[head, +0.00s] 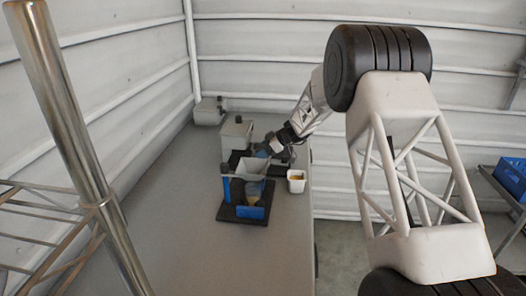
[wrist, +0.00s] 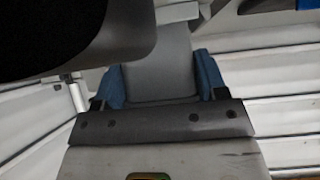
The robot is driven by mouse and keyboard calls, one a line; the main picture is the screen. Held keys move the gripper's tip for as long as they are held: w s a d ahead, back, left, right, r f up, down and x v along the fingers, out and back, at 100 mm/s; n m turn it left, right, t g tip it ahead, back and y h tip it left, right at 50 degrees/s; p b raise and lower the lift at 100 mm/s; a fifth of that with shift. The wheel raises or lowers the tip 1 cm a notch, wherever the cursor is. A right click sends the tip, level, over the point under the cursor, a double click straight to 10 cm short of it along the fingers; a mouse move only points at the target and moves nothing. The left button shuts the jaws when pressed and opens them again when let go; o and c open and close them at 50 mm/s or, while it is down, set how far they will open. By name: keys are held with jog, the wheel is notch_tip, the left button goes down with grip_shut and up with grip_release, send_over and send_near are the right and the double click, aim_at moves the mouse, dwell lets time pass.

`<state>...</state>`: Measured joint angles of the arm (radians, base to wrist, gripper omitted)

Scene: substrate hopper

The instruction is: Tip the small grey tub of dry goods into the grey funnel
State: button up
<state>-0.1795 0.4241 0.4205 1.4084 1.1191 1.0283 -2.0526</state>
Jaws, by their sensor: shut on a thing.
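The grey funnel (head: 252,167) sits in a stand with blue uprights and a dark base, left of the middle of the head view. My gripper (head: 268,150) is just behind the funnel's upper right side. In the wrist view its blue fingers (wrist: 161,80) are shut on a plain grey thing, which I take to be the small grey tub (wrist: 160,62). The tub's mouth and contents do not show. In the head view the tub is small and hard to tell apart from the funnel and fingers, so I cannot tell its tilt.
A clear cup with tan matter (head: 253,190) is under the funnel. A small white tub with orange contents (head: 296,180) stands to the right, near the bench edge. A grey canister (head: 237,134) is behind. The bench (head: 180,240) is clear in front. A metal rack post (head: 75,130) rises at left.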

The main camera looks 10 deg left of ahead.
jog(key=shift+r, duration=0.1)
jog(key=shift+r, duration=2.9)
jog(key=shift+s+r, duration=0.1)
jog(key=shift+s+d+r, duration=0.75)
jog(key=shift+s+r, duration=0.9)
jog(key=shift+s, duration=3)
jog(key=shift+s+d+r, duration=0.8)
jog(key=shift+s+r, duration=0.8)
jog(key=shift+s, duration=3.1)
jog(key=shift+s+d+r, duration=0.75)
jog(key=shift+s+r, duration=0.9)
jog(key=shift+s, duration=3)
